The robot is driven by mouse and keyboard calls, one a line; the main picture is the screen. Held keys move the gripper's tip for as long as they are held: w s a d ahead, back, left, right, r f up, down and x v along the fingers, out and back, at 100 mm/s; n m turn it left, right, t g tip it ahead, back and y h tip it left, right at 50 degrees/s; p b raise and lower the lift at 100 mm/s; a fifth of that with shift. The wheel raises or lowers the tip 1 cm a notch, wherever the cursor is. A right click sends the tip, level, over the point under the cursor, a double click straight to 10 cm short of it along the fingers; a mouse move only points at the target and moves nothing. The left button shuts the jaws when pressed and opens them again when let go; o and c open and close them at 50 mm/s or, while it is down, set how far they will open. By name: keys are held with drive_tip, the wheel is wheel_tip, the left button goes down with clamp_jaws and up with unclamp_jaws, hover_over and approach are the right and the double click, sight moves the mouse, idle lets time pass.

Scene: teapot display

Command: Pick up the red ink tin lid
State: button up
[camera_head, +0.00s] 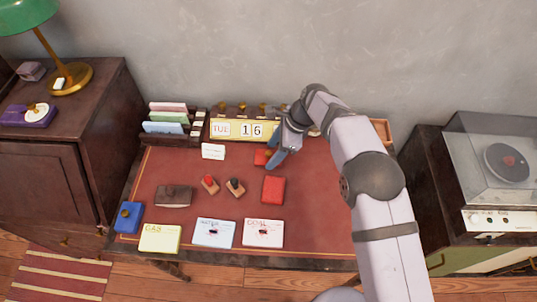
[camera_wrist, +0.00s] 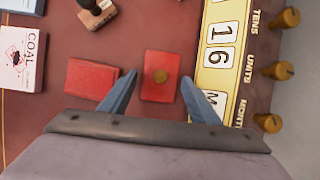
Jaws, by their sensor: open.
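In the head view the lid (camera_head: 261,157) is partly hidden by my gripper (camera_head: 273,163). My gripper (camera_wrist: 158,77) is open, with one blue finger on each side of the lid. I cannot tell whether the fingers touch it. A second red rectangle (camera_wrist: 90,80), without a knob, lies just left of the left finger; it also shows in the head view (camera_head: 273,190).
The yellow calendar block (camera_wrist: 222,50) stands close to the right finger, with brass knobs beyond it. Wooden stamps (camera_head: 210,185) lie left of the red rectangle. Cards (camera_head: 263,234) line the front edge. The desk's red surface (camera_head: 315,210) is bare right of the red rectangle.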

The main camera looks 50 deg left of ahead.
drive_tip(key=shift+s+a+f, duration=0.1)
drive_tip(key=shift+f, duration=0.3)
drive_tip(key=c, duration=0.8)
drive_tip(key=shift+r, duration=0.2)
